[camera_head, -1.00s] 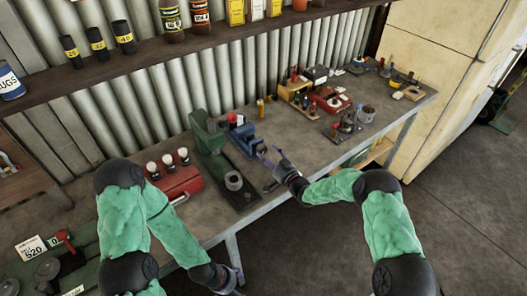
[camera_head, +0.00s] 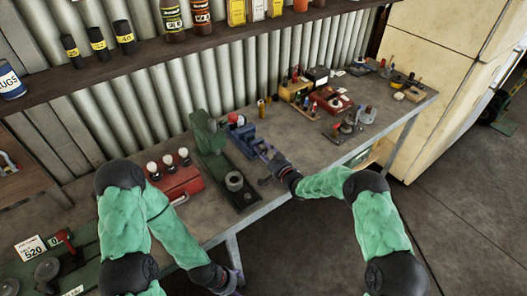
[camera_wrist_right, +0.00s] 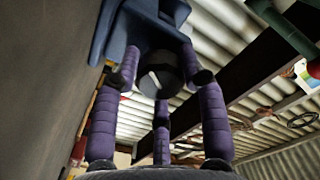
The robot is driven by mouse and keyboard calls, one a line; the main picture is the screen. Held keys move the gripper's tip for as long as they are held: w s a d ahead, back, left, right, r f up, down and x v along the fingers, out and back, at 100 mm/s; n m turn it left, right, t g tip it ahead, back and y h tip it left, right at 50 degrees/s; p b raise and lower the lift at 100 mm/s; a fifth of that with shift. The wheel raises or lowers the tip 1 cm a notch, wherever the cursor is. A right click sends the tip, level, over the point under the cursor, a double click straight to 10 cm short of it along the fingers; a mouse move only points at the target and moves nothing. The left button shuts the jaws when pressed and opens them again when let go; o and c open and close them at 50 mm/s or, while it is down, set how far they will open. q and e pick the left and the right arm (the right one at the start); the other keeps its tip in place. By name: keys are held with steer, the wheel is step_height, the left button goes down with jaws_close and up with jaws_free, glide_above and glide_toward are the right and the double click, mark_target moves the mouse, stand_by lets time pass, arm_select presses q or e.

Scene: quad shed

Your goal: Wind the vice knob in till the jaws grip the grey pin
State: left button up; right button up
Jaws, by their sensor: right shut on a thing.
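The blue vice (camera_head: 246,138) stands on the workbench (camera_head: 300,148), right of the green machine; its blue body also shows at the top of the right wrist view (camera_wrist_right: 135,28). My right gripper (camera_head: 270,157) is at the vice's near end. In the right wrist view its purple fingers (camera_wrist_right: 162,88) are shut around the dark round knob (camera_wrist_right: 157,74), which has a pale mark on its face. The grey pin cannot be made out, and the jaw gap is too small to judge. My left gripper (camera_head: 236,283) hangs low near the bottom edge, away from the vice; its opening is unclear.
The green machine (camera_head: 212,150) stands close left of the vice, with a red box (camera_head: 180,183) beyond it. An orange wooden holder (camera_head: 296,92), a red tray (camera_head: 330,102) and small parts stand to the right. The bench front right of my gripper is mostly bare.

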steer(key=shift+f+m+b, duration=0.2)
steer(key=shift+m+b, duration=0.7)
steer(key=shift+b, duration=0.1)
steer(key=shift+r+m+b, duration=0.1)
steer(key=shift+m+b, duration=0.4)
steer(key=shift+m, duration=0.5)
steer(key=o, duration=1.2)
steer(key=shift+c, duration=0.2)
steer(key=shift+d, duration=0.1)
steer(key=v, duration=1.2)
